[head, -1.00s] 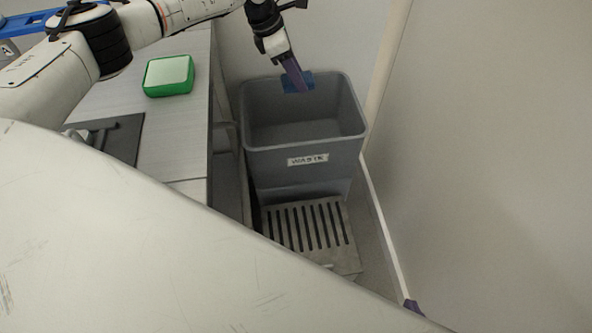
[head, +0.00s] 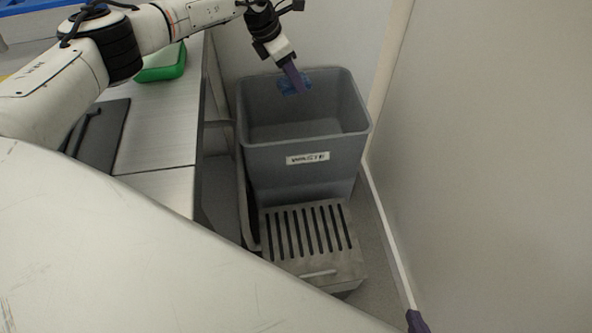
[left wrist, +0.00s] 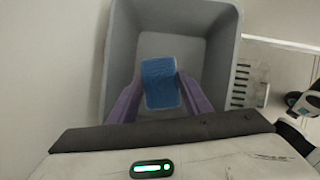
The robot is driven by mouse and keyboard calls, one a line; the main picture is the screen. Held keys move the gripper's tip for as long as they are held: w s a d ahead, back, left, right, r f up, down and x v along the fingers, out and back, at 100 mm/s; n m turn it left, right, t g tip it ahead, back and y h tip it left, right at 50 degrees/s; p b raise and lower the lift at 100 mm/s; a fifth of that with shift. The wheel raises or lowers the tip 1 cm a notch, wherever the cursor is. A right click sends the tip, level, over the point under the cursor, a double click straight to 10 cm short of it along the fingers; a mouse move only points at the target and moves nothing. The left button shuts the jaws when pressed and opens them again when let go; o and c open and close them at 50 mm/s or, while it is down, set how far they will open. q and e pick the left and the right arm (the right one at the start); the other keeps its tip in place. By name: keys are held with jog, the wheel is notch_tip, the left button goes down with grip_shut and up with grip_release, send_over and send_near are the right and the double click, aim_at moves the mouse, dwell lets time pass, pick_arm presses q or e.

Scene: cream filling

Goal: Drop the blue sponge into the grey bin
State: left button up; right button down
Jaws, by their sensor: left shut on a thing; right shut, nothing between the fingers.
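The blue sponge (left wrist: 160,84) is held between the purple fingers of my left gripper (left wrist: 160,100), which is shut on it. In the head view, my left gripper (head: 296,80) hangs tilted at the far part of the bin's opening, with the sponge (head: 284,87) partly hidden behind a finger. The grey bin (head: 298,180) stands open on the floor with a "WASTE" label on its front. In the left wrist view, the sponge shows against the inside of the bin (left wrist: 122,50). Only a purple tip of my right gripper (head: 416,321) shows at the bottom edge; it is shut and empty.
A slotted grey step or pedal box (head: 312,245) stands in front of the bin. A counter (head: 160,140) with a green-sided block (head: 163,66) and a dark flat panel (head: 105,135) lies to the left. A plain wall (head: 490,150) closes the right side.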

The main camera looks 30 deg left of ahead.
pick_arm(q)
jog(key=o, duration=1)
jog(key=p+v, duration=0.1)
jog(key=v, duration=0.9)
jog(key=shift+r+p, duration=0.2)
jog(key=shift+p, duration=0.15)
